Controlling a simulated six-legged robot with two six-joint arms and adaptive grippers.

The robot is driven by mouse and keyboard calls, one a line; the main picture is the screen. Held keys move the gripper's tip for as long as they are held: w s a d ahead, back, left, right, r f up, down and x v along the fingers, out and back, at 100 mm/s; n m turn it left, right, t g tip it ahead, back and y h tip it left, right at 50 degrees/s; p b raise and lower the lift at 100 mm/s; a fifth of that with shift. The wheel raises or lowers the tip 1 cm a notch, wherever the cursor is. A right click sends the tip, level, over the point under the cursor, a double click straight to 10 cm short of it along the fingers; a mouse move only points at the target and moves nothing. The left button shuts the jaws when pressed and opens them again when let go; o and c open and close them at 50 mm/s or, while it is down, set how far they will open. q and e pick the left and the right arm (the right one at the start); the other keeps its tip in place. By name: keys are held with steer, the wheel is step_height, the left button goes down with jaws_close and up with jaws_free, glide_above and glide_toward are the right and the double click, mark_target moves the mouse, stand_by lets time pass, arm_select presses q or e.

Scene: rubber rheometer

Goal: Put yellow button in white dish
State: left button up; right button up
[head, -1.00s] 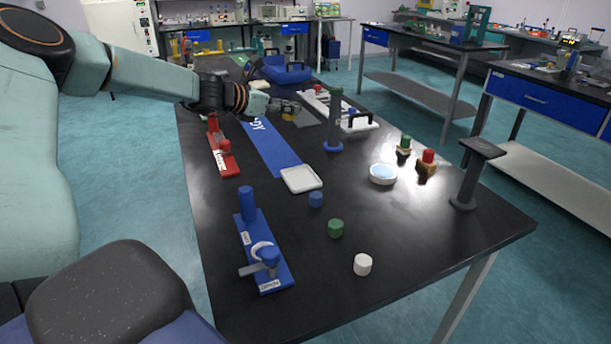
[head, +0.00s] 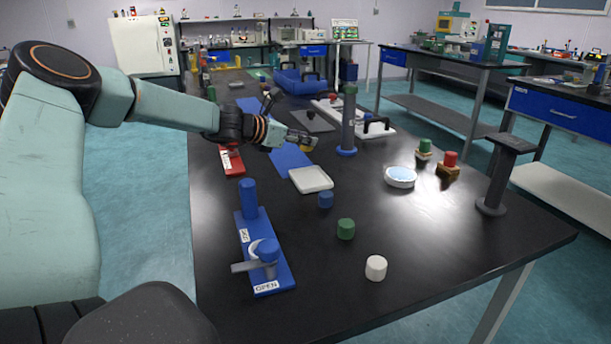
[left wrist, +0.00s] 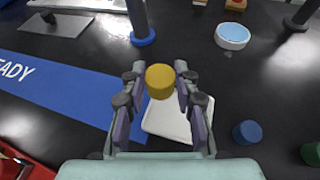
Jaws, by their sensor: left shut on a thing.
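My left gripper (head: 303,142) is shut on the yellow button (left wrist: 160,81), which sits between its fingertips in the left wrist view. In the head view the button is mostly hidden by the fingers. The white dish (head: 311,180), square and shallow with a raised rim, lies on the black table, nearer than the gripper in the head view. It looks empty. In the left wrist view the dish (left wrist: 180,122) shows below and behind the button, partly covered by the fingers. The gripper holds the button above the table, beyond the dish. My right gripper is not in view.
A round white bowl with blue inside (head: 400,177) is further right. Blue (head: 326,199), green (head: 346,228) and white (head: 376,267) buttons stand nearer. A blue fixture (head: 262,250) is at front left.

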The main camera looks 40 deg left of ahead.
mark_target(303, 150)
arm_select(q)
step_height(303, 150, down, 3)
steer(key=shift+s+a+r+b, duration=0.1)
steer(key=shift+a+b, duration=0.05)
steer(key=shift+b, duration=0.65)
steer(key=shift+w+f+b, duration=0.25)
steer(key=shift+f+b, duration=0.05)
steer(key=shift+f, duration=0.25)
steer(key=shift+s+f+b, duration=0.2)
steer(key=shift+f+b, duration=0.35)
steer(key=f+b, duration=0.2)
steer(key=shift+w+f, duration=0.2)
steer(key=shift+f, duration=0.15)
steer(key=shift+s+r, duration=0.15)
steer(key=shift+f, duration=0.25)
steer(key=o, duration=1.1)
steer(key=shift+r, duration=0.1)
